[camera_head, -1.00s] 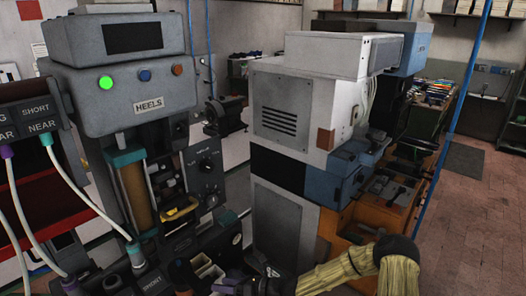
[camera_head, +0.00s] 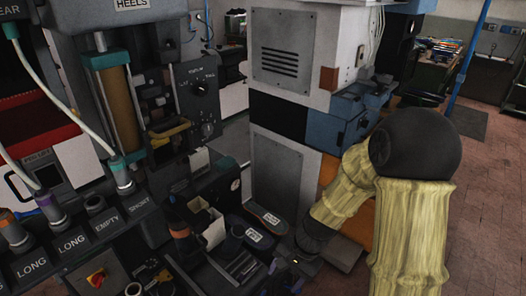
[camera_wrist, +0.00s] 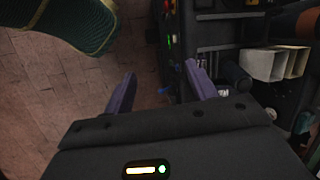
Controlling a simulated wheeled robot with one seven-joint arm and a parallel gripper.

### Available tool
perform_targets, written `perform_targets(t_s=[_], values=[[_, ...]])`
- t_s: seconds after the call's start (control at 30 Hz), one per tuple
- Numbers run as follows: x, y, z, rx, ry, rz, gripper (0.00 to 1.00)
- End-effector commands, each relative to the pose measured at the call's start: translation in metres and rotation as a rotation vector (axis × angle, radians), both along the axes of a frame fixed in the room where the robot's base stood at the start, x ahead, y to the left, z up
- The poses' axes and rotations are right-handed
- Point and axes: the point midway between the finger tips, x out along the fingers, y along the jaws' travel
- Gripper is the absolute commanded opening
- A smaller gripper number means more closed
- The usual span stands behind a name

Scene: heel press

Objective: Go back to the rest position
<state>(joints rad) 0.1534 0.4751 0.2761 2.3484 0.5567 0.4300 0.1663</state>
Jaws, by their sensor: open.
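My gripper (camera_head: 270,278) shows low in the head view, beside the front of the heel press, its two purple fingers apart. In the wrist view my gripper (camera_wrist: 160,88) is open with nothing between its fingers; floor and the dark side of the bench lie beyond them. The heel press (camera_head: 198,90) stands at the left of the head view, with its HEELS label cut by the top edge. My arm's sleeved elbow fills the right of the head view and hides part of the floor and the blue machine part.
A bench panel with tubes (camera_head: 110,222) labelled LONG, EMPTY and SHORT is at lower left. Pale open boxes (camera_wrist: 268,64) sit close right of the gripper. A grey cabinet machine (camera_head: 283,50) stands behind. Brick floor (camera_head: 485,190) is clear at right.

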Motion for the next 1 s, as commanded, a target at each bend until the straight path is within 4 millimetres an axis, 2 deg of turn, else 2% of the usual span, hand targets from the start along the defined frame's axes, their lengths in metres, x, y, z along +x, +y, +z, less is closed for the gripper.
perform_targets(t_s=[0.03, 0.2, 0.43, 0.6, 1.0], values=[[-0.004, -0.011, -0.004, -0.042, -0.049, 0.057, 0.57], [-0.016, -0.046, 0.004, -0.175, -0.188, 0.244, 0.57], [-0.035, -0.083, 0.016, -0.33, -0.347, 0.471, 0.57], [-0.041, -0.094, 0.022, -0.378, -0.392, 0.545, 0.57], [-0.042, -0.095, 0.023, -0.379, -0.392, 0.548, 0.57]])
